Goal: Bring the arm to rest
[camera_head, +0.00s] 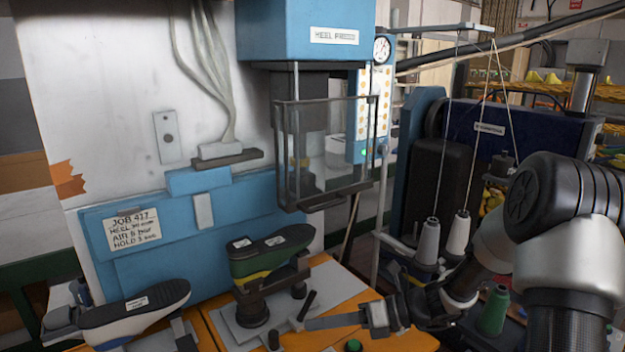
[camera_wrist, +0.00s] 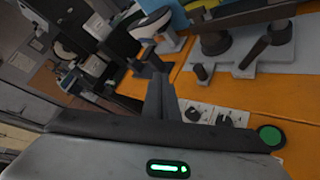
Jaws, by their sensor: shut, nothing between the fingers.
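My arm reaches in from the right in the head view. My gripper (camera_head: 312,323) is low over the front of the orange bench, its fingers together and pointing left, with nothing held. The fingers also show together in the wrist view (camera_wrist: 156,68). A green and yellow shoe last (camera_head: 270,252) sits sole up on a dark stand (camera_head: 252,308) just behind and left of the fingertips. A second last (camera_head: 135,312), dark-soled with a white side, lies at the lower left. I cannot tell whether the fingers touch anything.
The blue heel press (camera_head: 305,32) with its clear guard (camera_head: 330,150) stands above the stand. A short dark lever (camera_head: 307,304) rises beside the fingertips. A green button (camera_head: 353,346) is on the bench (camera_head: 408,343). Thread cones (camera_head: 458,234) stand close to my arm.

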